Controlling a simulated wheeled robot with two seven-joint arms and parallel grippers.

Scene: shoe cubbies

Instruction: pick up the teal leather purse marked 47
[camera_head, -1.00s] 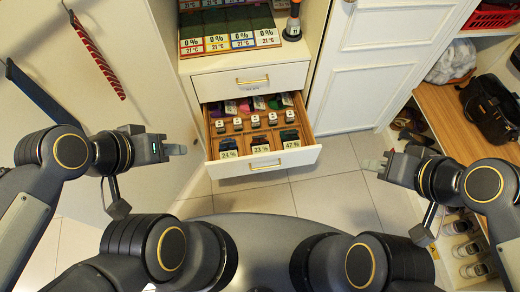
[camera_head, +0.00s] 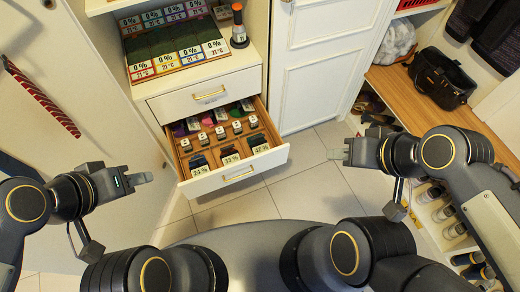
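The open drawer (camera_head: 276,158) holds a front row of dark pouches with white number labels. The one at the right end, marked 47 % (camera_head: 257,140), looks dark teal and is the purse that fits the number. It lies in its own compartment against the drawer's front. My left gripper (camera_head: 139,179) is in the air left of the drawer, apart from it. My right gripper (camera_head: 338,154) is in the air to the right of the drawer, also apart. Both look empty; their finger gaps cannot be made out.
Pouches marked 24 % (camera_head: 199,164) and 33 % (camera_head: 229,155) sit beside it. Behind are small labelled items (camera_head: 220,132) and coloured pieces. A closed drawer (camera_head: 205,92) is above. A white door (camera_head: 325,65) and wooden bench (camera_head: 420,100) stand right. The tiled floor (camera_head: 318,185) is clear.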

